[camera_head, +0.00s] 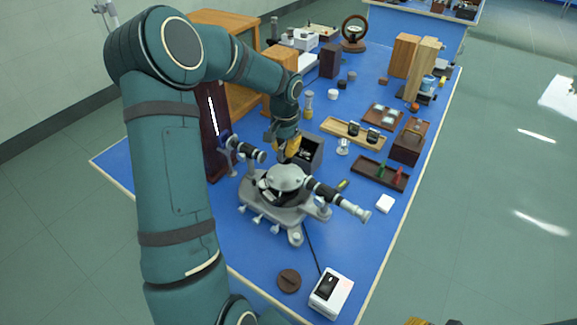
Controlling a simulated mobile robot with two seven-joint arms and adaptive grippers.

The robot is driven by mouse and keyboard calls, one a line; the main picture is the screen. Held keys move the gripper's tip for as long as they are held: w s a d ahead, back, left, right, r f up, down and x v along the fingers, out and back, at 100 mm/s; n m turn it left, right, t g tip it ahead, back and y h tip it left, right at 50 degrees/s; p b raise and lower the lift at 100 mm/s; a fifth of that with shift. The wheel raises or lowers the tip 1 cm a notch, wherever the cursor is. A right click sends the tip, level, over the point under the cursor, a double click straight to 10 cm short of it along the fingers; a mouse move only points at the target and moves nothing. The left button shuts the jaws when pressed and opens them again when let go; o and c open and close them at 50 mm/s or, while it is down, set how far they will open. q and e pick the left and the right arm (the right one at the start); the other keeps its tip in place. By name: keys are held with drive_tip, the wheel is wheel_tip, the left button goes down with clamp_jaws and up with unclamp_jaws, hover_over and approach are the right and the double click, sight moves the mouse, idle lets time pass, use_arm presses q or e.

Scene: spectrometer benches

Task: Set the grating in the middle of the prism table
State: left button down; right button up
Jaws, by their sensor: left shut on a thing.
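The spectrometer (262,205) stands on the blue bench, with one tube to the left and the telescope (337,199) pointing to the lower right. Its round silver centre (287,178), where the prism table is, shows below my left gripper. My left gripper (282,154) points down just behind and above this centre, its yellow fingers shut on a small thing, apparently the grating. The held thing is mostly hidden, and I cannot make out its shape or tilt. Only a yellow bit of my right gripper (421,322) shows at the bottom edge.
A dark open box (309,151) stands close behind the gripper. A tall dark panel (212,130) with a bright slit stands left of the spectrometer. Wooden trays (353,134) and blocks fill the right and back. A white box (331,293) and brown disc (289,280) lie in front.

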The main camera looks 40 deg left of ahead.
sight(285, 144)
use_arm(q)
drive_tip(key=shift+f, duration=3.45)
drive_tip(key=shift+b, duration=0.3)
drive_tip(key=c, duration=1.1)
unclamp_jaws()
drive_tip(key=shift+f, duration=0.15)
drive_tip(key=shift+c, duration=0.2)
wheel_tip(285, 144, up, 12)
drive_tip(key=shift+r+p, duration=0.2)
drive_tip(key=shift+p, duration=0.35)
